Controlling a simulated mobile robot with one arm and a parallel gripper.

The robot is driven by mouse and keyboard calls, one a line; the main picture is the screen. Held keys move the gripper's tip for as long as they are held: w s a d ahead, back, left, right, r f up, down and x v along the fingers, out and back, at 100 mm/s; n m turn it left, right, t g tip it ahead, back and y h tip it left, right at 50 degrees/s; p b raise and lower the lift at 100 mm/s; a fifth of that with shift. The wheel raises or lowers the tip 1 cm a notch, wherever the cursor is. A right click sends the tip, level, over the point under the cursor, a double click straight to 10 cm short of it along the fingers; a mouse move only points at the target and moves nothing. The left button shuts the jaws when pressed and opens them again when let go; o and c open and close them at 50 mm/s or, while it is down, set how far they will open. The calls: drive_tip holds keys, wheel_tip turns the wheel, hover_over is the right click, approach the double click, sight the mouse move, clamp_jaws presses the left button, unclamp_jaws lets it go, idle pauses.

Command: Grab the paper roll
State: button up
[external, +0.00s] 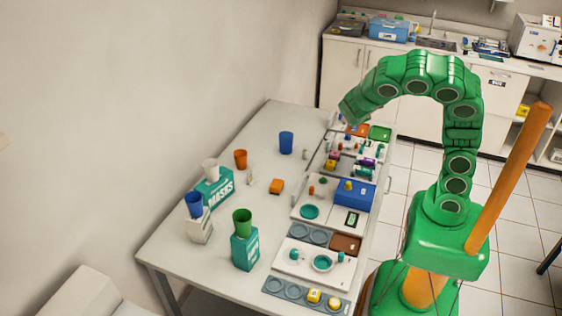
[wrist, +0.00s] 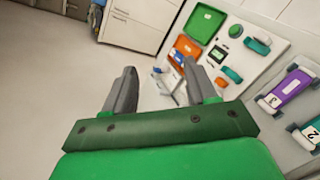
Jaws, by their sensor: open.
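I cannot pick out the paper roll with certainty in either view. My gripper (wrist: 160,76) is open, with two dark grey fingers spread apart and nothing held between them. A small white object (wrist: 171,84) with thin upright parts shows in the gap beyond the fingers, partly covered by the right finger; I cannot tell what it is. In the external view the green arm arches over the far right end of the table (external: 215,245), and its end (external: 351,108) points down there. The fingertips are not clear in that view.
Several trays line the table's right side, with a blue box (external: 348,194) among them. A masks box (external: 214,188) and cups, including a blue cup (external: 286,142), stand further left. In the wrist view, green (wrist: 205,22) and orange (wrist: 187,46) trays lie beyond the right finger.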

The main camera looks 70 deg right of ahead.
drive_tip(key=w+f+n+t+h, duration=0.2)
drive_tip(key=w+n+t, duration=0.25)
drive_tip(key=w, duration=0.25)
drive_tip(key=n+t+y, duration=0.4)
drive_tip(key=n+t, duration=0.1)
drive_tip(key=n, duration=0.9)
approach(304, 150)
drive_tip(key=d, duration=0.1)
drive_tip(key=d+f, duration=0.1)
drive_tip(key=d, duration=0.1)
drive_tip(key=w+d, duration=0.1)
drive_tip(key=shift+d+f, duration=0.2)
drive_tip(key=shift+a+f+n+t+y, duration=0.25)
drive_tip(key=shift+f+y, duration=0.05)
drive_tip(key=shift+f, duration=0.2)
drive_tip(key=shift+x, duration=0.95)
drive_tip(key=shift+w+r+x, duration=0.1)
drive_tip(key=shift+w+x, duration=0.05)
drive_tip(key=shift+x, duration=0.85)
drive_tip(key=shift+w+r+x, duration=0.1)
drive_tip(key=shift+r+x, duration=0.05)
drive_tip(key=shift+x, duration=1.75)
drive_tip(key=shift+a, duration=0.1)
